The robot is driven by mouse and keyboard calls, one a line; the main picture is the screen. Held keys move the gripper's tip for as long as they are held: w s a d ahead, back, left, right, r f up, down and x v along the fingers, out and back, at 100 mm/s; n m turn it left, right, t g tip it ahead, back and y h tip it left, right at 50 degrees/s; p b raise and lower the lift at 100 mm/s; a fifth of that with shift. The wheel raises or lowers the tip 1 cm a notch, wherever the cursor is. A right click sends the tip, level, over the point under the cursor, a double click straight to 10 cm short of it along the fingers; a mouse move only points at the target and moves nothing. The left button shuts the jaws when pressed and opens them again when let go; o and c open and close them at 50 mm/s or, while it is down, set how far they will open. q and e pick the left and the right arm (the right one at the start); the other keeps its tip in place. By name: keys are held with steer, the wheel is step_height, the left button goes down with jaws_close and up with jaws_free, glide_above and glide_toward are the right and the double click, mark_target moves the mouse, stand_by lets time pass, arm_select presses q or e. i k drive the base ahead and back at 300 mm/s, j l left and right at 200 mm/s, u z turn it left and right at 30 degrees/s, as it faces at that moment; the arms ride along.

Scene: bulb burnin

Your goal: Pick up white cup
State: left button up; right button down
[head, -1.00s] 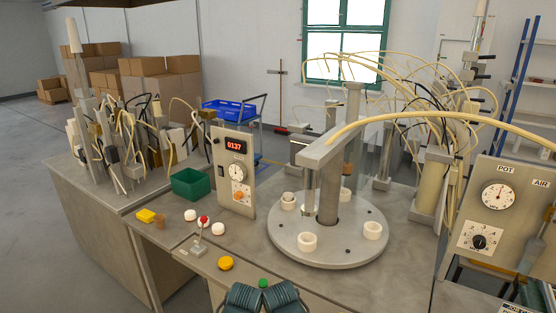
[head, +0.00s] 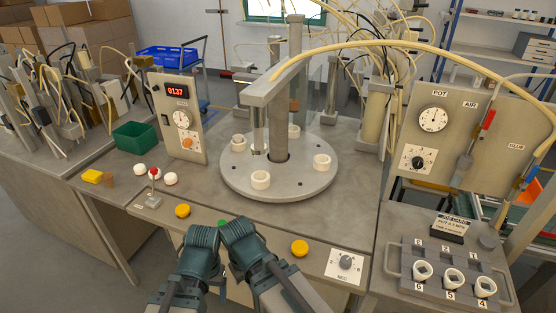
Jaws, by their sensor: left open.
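Several white ring-shaped cups stand on the round grey turntable (head: 280,192): a front white cup (head: 260,180), a right one (head: 322,162), a left one (head: 238,142) and a back one partly behind the column. More white cups with square openings (head: 422,270) sit in a grey numbered tray (head: 400,284) at lower right. I cannot tell which white cup is meant. My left gripper (head: 204,238) is open and empty at the bench's front edge. My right gripper (head: 238,231) is close beside it, with no object visible in it; its jaw opening is unclear. Both are apart from the cups.
A column with an overhead arm (head: 290,75) stands over the turntable. A green bin (head: 134,136) and meter panel (head: 180,118) stand behind. A gauge panel (head: 430,150) stands right.

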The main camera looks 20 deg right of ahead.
mark_target(239, 142)
steer(key=z, duration=0.65)
steer(key=i+j+z, duration=0.1)
steer(key=j+z, duration=0.2)
steer(key=z, duration=0.15)
steer(key=j+z, duration=0.65)
steer(key=z, duration=0.2)
steer(key=j+z, duration=0.1)
steer(key=j, duration=0.35)
steer(key=k+j, duration=0.1)
steer(key=j, duration=0.3)
steer(key=k+j+z, duration=0.15)
steer(key=j, duration=0.75)
steer(key=z, duration=0.05)
